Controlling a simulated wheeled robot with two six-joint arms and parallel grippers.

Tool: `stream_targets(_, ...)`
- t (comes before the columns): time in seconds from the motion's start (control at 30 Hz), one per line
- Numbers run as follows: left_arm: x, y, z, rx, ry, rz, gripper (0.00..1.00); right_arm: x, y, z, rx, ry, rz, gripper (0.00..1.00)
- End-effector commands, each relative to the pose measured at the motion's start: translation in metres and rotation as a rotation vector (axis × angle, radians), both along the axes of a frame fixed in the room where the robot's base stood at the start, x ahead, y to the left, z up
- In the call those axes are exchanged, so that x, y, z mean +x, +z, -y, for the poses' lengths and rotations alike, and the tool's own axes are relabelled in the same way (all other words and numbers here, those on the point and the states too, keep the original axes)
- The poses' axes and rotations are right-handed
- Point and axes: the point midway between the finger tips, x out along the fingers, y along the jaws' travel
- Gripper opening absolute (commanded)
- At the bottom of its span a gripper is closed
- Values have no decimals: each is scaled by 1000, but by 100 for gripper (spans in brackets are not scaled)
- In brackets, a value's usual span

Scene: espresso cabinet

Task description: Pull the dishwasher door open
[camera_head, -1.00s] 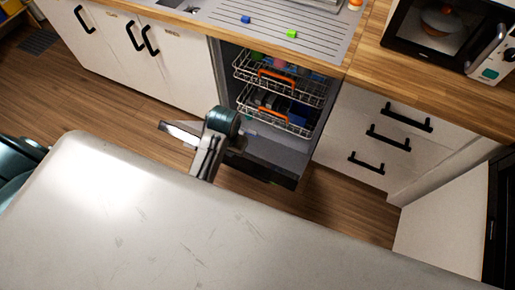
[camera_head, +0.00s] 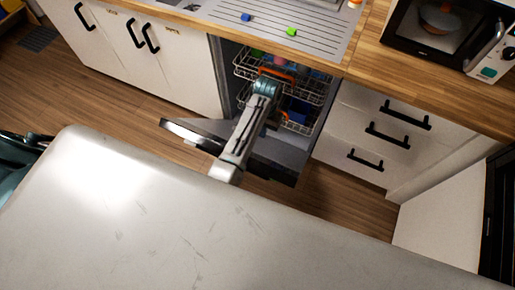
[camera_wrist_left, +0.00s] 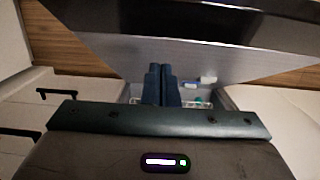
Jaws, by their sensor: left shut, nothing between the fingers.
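The dishwasher door (camera_head: 279,169) is folded down and stands well open below the dishwasher's opening in the head view. In the left wrist view its grey inner face (camera_wrist_left: 105,52) spreads across the upper part, with a dark strip above. My left arm reaches over the door to the front of the racks in the head view, where the wrist hides the fingers. In the left wrist view my left gripper (camera_wrist_left: 161,85) has its two dark fingers together, with nothing held. I cannot tell whether they touch the door. My right gripper is not in view.
The wire racks with orange handles, such as the upper rack (camera_head: 243,65), sit inside the dishwasher. Drawers (camera_head: 375,135) with black handles are to the right, white cabinets (camera_head: 180,65) to the left. A grey surface (camera_head: 150,220) fills the foreground.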

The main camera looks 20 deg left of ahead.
Motion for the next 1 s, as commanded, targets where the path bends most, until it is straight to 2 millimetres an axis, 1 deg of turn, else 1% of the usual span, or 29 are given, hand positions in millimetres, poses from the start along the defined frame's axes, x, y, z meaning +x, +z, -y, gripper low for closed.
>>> stream_targets(0.03, -3, -9, -1, 0, 0, -6, 0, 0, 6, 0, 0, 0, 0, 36)
stream_targets(0.2, -6, -46, -1, 2, -1, -4, 0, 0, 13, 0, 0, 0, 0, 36)
stream_targets(0.27, -8, -57, -2, 2, -1, -4, 0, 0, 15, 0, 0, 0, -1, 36)
stream_targets(0.3, -16, -58, -2, 1, 0, -4, 0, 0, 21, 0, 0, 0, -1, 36)
stream_targets(0.33, -20, -61, -2, 1, 0, -4, 0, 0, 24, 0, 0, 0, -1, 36)
stream_targets(0.5, -35, -73, -3, 1, 0, -1, 0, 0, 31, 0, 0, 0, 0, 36)
stream_targets(0.67, -39, -78, -4, 1, 0, 1, 0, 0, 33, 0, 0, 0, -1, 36)
stream_targets(1.0, -39, -79, -4, 1, 0, 2, 0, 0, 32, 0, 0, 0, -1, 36)
